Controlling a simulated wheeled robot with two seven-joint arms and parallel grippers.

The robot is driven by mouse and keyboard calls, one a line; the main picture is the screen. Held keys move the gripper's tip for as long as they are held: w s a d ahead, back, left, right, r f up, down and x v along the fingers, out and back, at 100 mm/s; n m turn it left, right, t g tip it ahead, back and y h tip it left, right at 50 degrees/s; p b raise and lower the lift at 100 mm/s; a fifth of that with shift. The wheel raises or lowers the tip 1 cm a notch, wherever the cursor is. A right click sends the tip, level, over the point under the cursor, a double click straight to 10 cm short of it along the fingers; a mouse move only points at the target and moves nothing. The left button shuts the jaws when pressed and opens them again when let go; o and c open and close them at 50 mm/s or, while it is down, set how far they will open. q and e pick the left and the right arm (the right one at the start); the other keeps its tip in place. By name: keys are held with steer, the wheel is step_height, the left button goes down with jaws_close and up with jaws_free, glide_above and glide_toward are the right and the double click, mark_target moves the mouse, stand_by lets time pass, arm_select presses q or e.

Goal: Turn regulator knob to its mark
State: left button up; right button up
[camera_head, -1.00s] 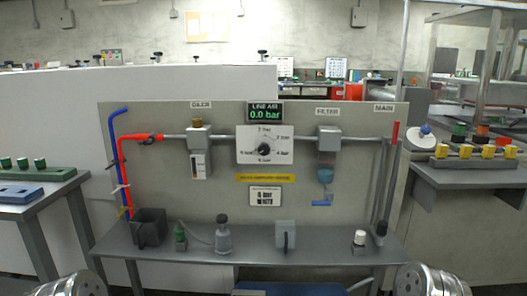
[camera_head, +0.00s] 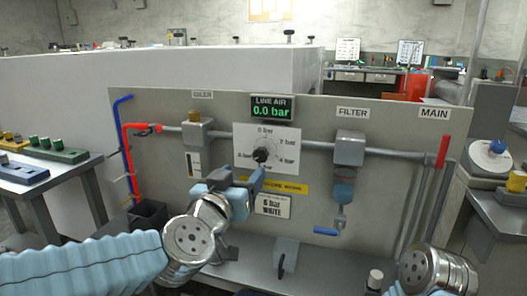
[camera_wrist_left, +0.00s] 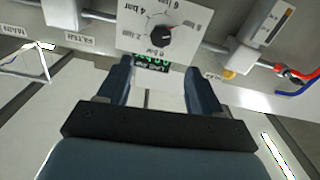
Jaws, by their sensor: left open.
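The black regulator knob (camera_head: 261,155) sits at the centre of a white dial plate (camera_head: 284,158) marked in bar. It also shows upside down in the left wrist view (camera_wrist_left: 160,37). Which mark its pointer is at is too small to tell. The green display (camera_head: 271,107) above reads 0.0 bar. A white card (camera_head: 272,206) below reads "bar WHITE" with a digit that looks like 6. My left gripper (camera_head: 240,180) is open and empty, just below the knob and apart from it; its fingers (camera_wrist_left: 158,80) are spread in the wrist view. My right gripper is not in view.
A grey pipe (camera_head: 310,146) runs across the panel through the oiler (camera_head: 195,131) and the filter (camera_head: 349,148). A red lever (camera_head: 443,151) stands at the right. A black bin (camera_head: 149,216) and a grey block (camera_head: 286,256) stand on the bench below.

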mark_target(259, 156)
arm_select(q)
steer(key=x, duration=1.2)
steer(key=shift+w+d+f, duration=0.1)
steer(key=shift+w+f, duration=0.05)
steer(key=shift+w, duration=0.25)
steer(key=c, duration=1)
